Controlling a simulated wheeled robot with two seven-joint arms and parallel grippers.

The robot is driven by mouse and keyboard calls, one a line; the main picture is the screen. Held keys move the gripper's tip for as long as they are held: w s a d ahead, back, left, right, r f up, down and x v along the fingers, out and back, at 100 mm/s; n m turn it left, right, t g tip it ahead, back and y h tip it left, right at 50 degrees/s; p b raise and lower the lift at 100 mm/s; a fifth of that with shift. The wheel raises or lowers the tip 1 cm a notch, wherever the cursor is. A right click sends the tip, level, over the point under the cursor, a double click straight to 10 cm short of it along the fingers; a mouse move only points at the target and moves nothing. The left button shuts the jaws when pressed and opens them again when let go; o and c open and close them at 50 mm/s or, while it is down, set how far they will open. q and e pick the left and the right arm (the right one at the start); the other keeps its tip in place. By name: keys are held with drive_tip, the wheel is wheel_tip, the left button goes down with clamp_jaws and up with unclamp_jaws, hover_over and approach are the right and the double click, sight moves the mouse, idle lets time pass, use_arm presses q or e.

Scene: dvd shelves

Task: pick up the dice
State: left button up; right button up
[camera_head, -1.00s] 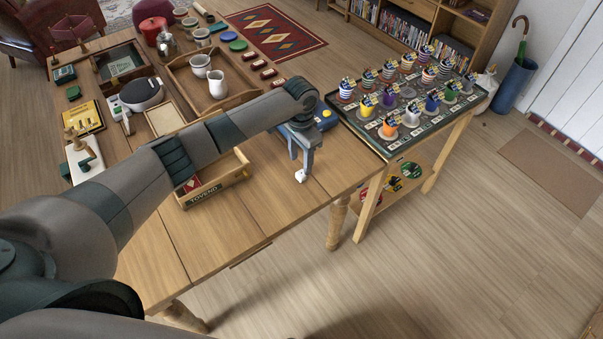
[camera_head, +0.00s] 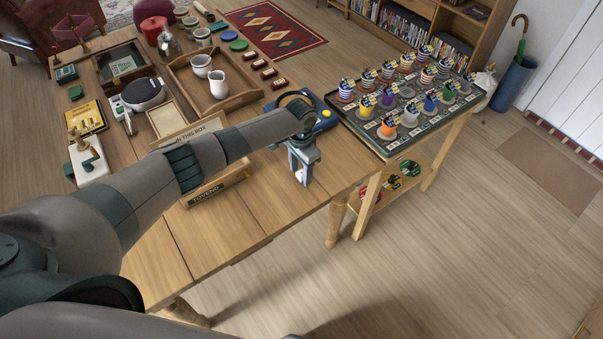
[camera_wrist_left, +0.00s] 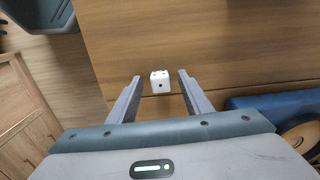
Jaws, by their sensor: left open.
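The white dice (camera_head: 299,175) rests on the wooden table near its front right edge. In the left wrist view the dice (camera_wrist_left: 160,81) shows dark pips and lies between my two fingertips, with a gap on each side. My left gripper (camera_head: 303,179) points down over it, open and holding nothing. In the head view one finger partly hides the dice. My right gripper is not in view.
An open wooden box (camera_head: 207,194) stands left of my left gripper. A blue object (camera_head: 324,113) lies just behind it. A tray table (camera_head: 436,126) with several cups stands to the right. The table front is clear.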

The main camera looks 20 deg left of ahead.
use_arm(q)
drive_tip(key=shift+f, duration=0.2)
idle(0.3)
drive_tip(key=c, duration=1.1)
drive_tip(key=shift+c, duration=0.2)
drive_tip(key=shift+r, duration=0.1)
